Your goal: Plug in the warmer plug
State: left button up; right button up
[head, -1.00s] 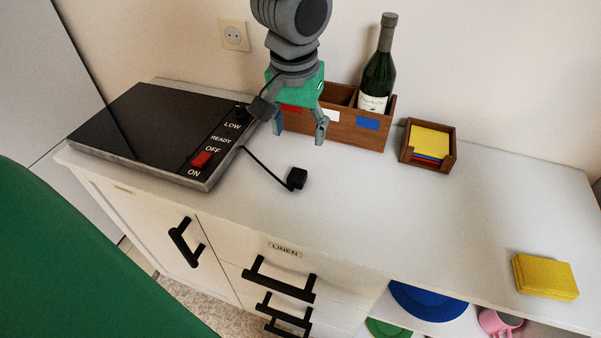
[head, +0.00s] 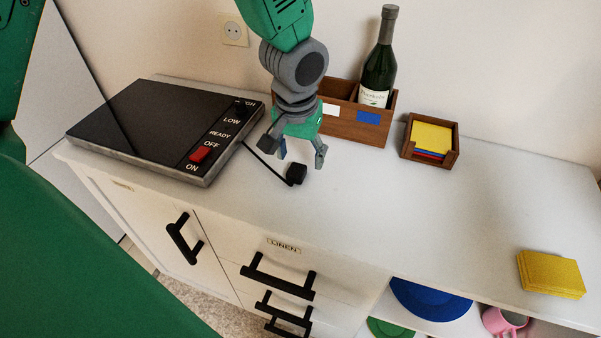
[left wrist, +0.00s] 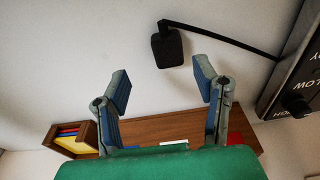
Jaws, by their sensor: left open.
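The black warmer plug (head: 296,174) lies on the white counter at the end of its short black cord. The cord runs to the black warmer (head: 150,125), which has a red switch on its panel. The plug also shows in the left wrist view (left wrist: 167,46), beyond the fingertips. My left gripper (head: 301,158) is open and empty, pointing down just behind the plug and above the counter. It also shows in the left wrist view (left wrist: 163,88) with its fingers apart. The wall socket (head: 233,30) is on the wall behind the warmer. My right gripper is not in view.
A wooden box (head: 350,125) with a wine bottle (head: 378,70) stands against the wall behind my left gripper. A small wooden holder (head: 430,142) with coloured napkins is to its right. A yellow stack (head: 551,274) lies at the right front. The middle counter is clear.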

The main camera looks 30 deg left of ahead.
aim_at(295, 169)
pick_arm(q)
jog(key=f, duration=0.1)
jog(key=a+f, duration=0.1)
jog(key=f, duration=0.1)
jog(key=f+b, duration=0.1)
jog(key=f, duration=0.1)
jog(key=shift+w+a+f, duration=0.2)
jog(key=shift+a+f, duration=0.05)
jog(key=shift+a, duration=0.15)
jog(key=shift+d+r, duration=0.15)
jog(key=shift+d, duration=0.35)
jog(key=c, duration=1.1)
jog(key=shift+s+a, duration=0.1)
jog(key=shift+a, duration=0.2)
jog(key=shift+c, duration=0.2)
jog(key=r+p, duration=0.2)
jog(key=r, duration=0.7)
jog(key=shift+d, duration=0.2)
jog(key=shift+a+r, duration=0.1)
jog(key=shift+r, duration=0.4)
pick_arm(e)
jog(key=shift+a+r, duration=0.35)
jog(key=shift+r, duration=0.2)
